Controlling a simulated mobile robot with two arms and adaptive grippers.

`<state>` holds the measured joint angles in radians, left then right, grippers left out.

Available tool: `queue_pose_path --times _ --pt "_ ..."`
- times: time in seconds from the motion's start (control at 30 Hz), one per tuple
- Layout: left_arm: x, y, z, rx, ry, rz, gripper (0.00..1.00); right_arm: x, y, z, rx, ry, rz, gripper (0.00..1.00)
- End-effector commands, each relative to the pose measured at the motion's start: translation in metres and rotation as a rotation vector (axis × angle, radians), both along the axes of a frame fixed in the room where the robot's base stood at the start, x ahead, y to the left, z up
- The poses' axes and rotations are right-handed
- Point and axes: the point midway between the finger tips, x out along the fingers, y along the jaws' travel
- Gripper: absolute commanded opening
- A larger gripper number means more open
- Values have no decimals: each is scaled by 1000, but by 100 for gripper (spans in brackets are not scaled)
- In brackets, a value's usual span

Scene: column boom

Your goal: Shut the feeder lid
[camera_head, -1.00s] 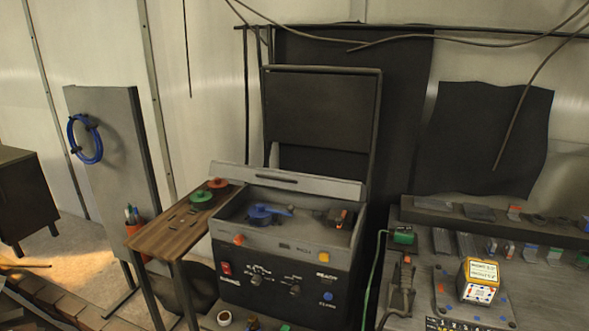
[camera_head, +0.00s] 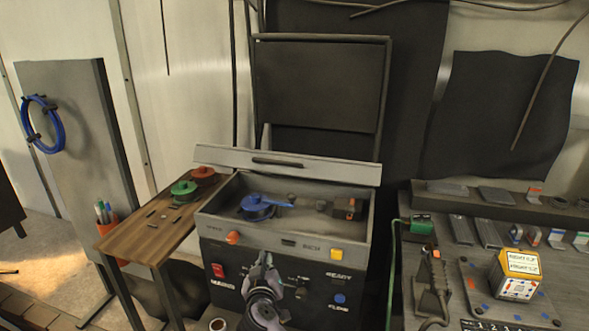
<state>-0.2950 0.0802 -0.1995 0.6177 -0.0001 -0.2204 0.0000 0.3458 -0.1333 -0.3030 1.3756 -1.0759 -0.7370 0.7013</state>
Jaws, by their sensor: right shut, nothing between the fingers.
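The feeder (camera_head: 220,240) is a grey and black machine in the middle of the view, with an open tray on top. Its grey lid (camera_head: 230,157) stands raised along the tray's back edge, with a dark bar handle on it. A blue spool (camera_head: 256,206) lies in the open tray, with a dark and orange mechanism (camera_head: 345,208) to its right. My right gripper (camera_head: 264,262) is in front of the machine's control panel, low in the picture, below and in front of the lid. It is shut and empty. It hides part of the panel. My left gripper is not in view.
A wooden side table (camera_head: 150,235) with green and red spools stands left of the feeder. At right, a grey bench (camera_head: 455,265) holds a yellow and white box (camera_head: 518,275) and several small parts. A dark framed panel (camera_head: 318,85) rises behind the lid.

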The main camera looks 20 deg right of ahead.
Motion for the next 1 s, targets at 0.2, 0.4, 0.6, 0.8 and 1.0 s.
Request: queue_pose_path --times 0.2,0.4,0.6,0.8,1.0 --pt "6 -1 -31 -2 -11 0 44 -4 -12 195 56 -455 -169 0" --pt "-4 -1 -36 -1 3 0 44 -29 -22 267 98 -636 -242 0" --pt "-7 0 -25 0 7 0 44 -17 -34 283 96 -649 -249 0" --pt "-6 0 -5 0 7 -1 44 16 -56 298 92 -647 -249 0" --pt "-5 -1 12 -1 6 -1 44 48 -78 310 94 -644 -248 0"
